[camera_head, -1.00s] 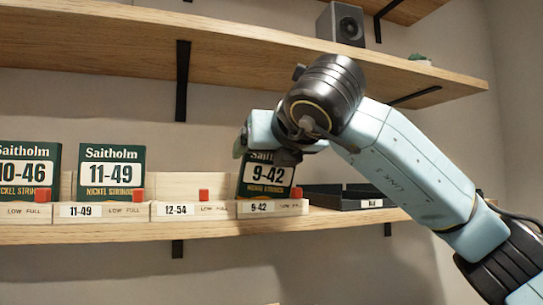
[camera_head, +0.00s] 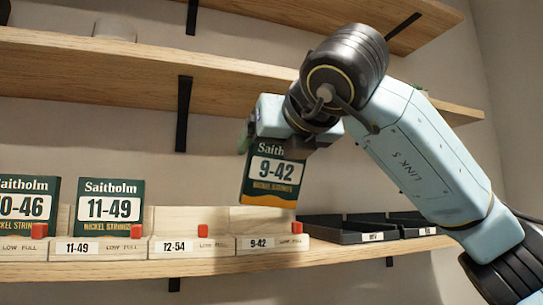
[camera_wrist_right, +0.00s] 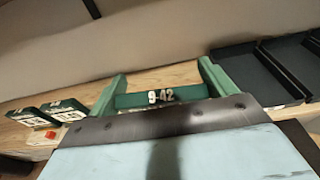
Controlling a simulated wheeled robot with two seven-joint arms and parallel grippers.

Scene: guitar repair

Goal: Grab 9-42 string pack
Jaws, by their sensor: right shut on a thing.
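The 9-42 string pack (camera_head: 272,175) is dark green with a white label and an orange lower edge. It hangs in the air above the 9-42 bin (camera_head: 262,243), slightly tilted and clear of it. My right gripper (camera_head: 277,146) is shut on its upper part. In the right wrist view the pack's top edge (camera_wrist_right: 162,97) shows between the two green fingers (camera_wrist_right: 162,88). The 9-42 bin looks empty, with a red marker on its front. My left gripper is not in view.
An 11-49 pack (camera_head: 110,206) and a 10-46 pack (camera_head: 27,203) stand in bins to the left. The 12-54 bin (camera_head: 180,245) looks empty. Black trays (camera_head: 345,232) lie to the right. A wooden shelf (camera_head: 240,92) runs above, behind my arm.

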